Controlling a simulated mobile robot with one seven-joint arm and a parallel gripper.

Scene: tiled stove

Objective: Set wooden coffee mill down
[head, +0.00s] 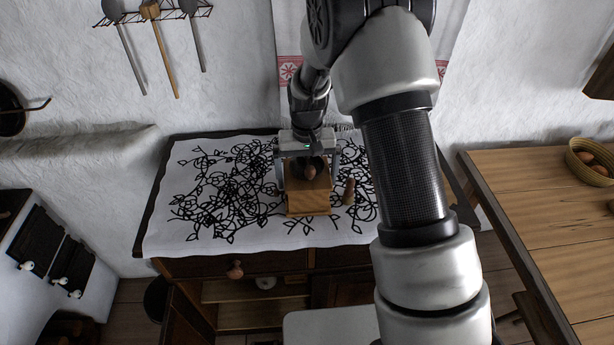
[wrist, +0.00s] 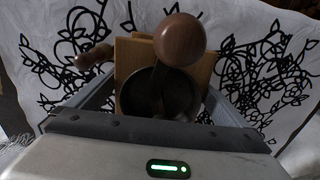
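The wooden coffee mill (head: 309,201) is a light wood box with a dark metal bowl and a round brown knob on top. It is upright over the patterned cloth on the cabinet, and I cannot tell whether its base touches the cloth. My gripper (head: 306,178) points down with one finger on each side of the mill, shut on its box. In the wrist view the mill (wrist: 133,63) sits between the fingers, its knob close to the camera. A brown wooden handle (head: 349,191) shows beside the box. The mill's underside is hidden.
The white cloth (head: 215,190) with black vine drawing covers the cabinet top, with free room left of the mill. A wooden table (head: 540,205) with a basket of eggs (head: 590,160) stands right. Utensils (head: 158,45) hang on the wall.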

